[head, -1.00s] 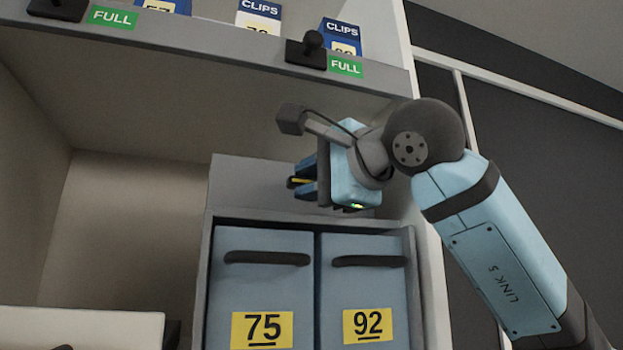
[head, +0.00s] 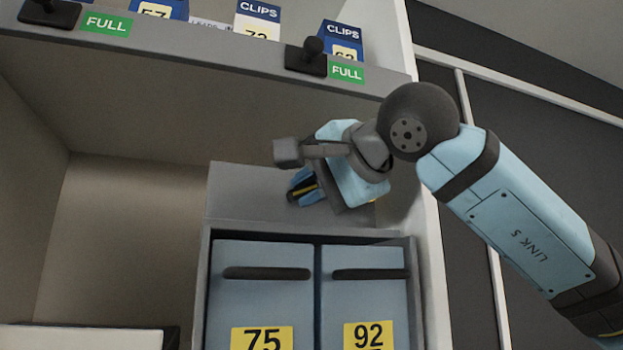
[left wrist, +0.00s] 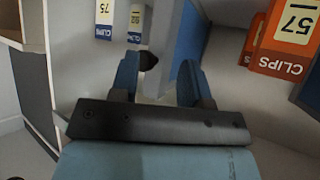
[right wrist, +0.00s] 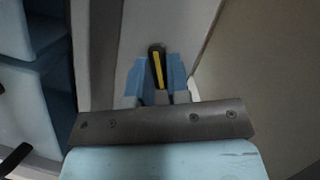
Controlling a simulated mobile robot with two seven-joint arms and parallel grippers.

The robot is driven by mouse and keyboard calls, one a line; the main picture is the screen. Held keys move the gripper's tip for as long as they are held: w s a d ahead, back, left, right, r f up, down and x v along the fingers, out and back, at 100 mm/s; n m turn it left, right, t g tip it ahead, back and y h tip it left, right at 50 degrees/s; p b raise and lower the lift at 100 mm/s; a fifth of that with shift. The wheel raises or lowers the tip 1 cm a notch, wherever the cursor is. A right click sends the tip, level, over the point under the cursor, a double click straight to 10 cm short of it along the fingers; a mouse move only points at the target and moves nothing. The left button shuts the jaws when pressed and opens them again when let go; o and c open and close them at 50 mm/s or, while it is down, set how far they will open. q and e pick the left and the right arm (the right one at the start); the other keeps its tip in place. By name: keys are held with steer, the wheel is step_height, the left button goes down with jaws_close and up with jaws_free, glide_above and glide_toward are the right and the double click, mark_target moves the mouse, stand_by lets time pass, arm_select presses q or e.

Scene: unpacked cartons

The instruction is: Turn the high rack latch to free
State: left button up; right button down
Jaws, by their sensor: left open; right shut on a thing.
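A dark handle with a yellow stripe, apparently the latch (head: 307,190), sits at the grey panel above the blue drawers in the head view. My right gripper (head: 301,185) is shut on it, with its fingers pointing left and slightly down. In the right wrist view the handle (right wrist: 157,66) stands between the blue fingers, its tip leaning slightly left. The handle's base is largely hidden by my gripper. My left gripper (left wrist: 158,78) is open in its wrist view and is out of the head view.
Blue drawers marked 75 (head: 262,300) and 92 (head: 364,295) stand below the panel. A shelf edge (head: 215,52) above carries black knobs and green FULL labels; CLIPS boxes (head: 257,22) stand on it. An orange CLIPS box (left wrist: 285,40) is near my left gripper.

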steer(key=n+h+p, duration=0.2)
steer(key=n, duration=0.1)
steer(key=n+h+p, duration=0.1)
steer(key=shift+a+r+n, duration=0.15)
steer(key=shift+r+n, duration=0.1)
steer(key=shift+n, duration=0.15)
steer(key=shift+s+n+h+p, duration=0.1)
steer(key=shift+n+h+p, duration=0.5)
steer(key=shift+n+p, duration=0.25)
steer(key=shift+a+f+n+h+p, duration=0.1)
steer(key=shift+n+h+p, duration=0.3)
steer(key=shift+n, duration=0.3)
steer(key=shift+a+f+n+h+p, duration=0.1)
steer(key=shift+n+h+p, duration=0.15)
steer(key=shift+n+h, duration=0.35)
steer(key=c, duration=1.1)
jaws_free()
steer(key=shift+r, duration=0.1)
steer(key=shift+s, duration=0.1)
